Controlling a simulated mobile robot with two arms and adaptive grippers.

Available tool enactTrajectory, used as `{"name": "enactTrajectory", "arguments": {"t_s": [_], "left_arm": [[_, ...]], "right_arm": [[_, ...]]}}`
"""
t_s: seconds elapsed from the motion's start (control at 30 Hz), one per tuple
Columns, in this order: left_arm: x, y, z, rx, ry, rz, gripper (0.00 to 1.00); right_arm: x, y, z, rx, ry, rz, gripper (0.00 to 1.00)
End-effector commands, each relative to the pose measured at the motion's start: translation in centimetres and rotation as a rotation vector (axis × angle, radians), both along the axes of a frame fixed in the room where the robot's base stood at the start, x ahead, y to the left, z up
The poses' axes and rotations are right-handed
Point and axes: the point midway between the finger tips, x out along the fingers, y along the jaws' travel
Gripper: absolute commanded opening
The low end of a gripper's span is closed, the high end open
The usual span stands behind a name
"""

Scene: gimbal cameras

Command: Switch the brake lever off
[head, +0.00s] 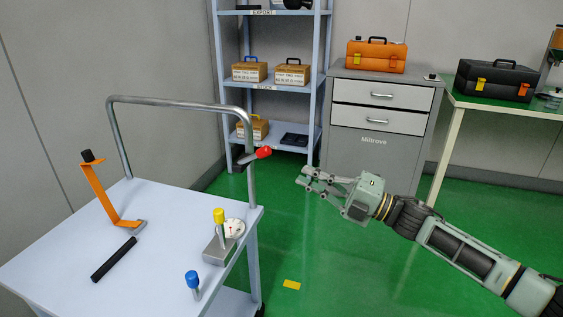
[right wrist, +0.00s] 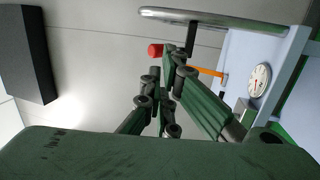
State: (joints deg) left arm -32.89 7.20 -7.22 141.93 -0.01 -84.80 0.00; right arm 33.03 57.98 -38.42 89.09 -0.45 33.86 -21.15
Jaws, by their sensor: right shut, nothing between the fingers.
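A lever with a red tip (head: 263,152) sits on the right post of the cart's rail handle and sticks out to the right; it looks like the brake lever. In the right wrist view its red tip (right wrist: 155,50) shows just beyond my fingers. My right gripper (head: 303,177) is shut and empty. In the head view it is to the right of and a little below the red tip, with a gap between them. In the right wrist view the fingers partly overlap the area beside the lever. My left gripper is not in view.
The cart top (head: 165,245) carries an orange bracket lever (head: 100,190), a black bar (head: 113,259), a yellow-tipped lever (head: 219,217), a gauge (head: 235,228) and a blue knob (head: 192,279). A shelf, a grey cabinet (head: 375,155) and a table stand behind.

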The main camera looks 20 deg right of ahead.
Motion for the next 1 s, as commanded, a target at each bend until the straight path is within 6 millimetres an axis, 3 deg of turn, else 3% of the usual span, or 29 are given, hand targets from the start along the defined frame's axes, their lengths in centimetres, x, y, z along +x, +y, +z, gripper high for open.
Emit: {"name": "enactTrajectory", "arguments": {"t_s": [0.2, 0.4, 0.6, 1.0], "left_arm": [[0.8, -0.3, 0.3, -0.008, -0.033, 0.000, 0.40], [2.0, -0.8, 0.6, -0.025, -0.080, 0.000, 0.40], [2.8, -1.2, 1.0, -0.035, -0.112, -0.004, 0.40], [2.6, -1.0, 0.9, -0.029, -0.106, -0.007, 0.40]], "right_arm": [[2.7, 3.2, 1.1, 0.000, -0.004, 0.000, 0.00], [4.4, 5.1, 1.6, 0.001, -0.001, 0.000, 0.00], [5.1, 5.9, 1.8, 0.000, 0.000, 0.000, 0.00], [5.1, 5.9, 1.8, -0.001, 0.001, -0.001, 0.00]]}}
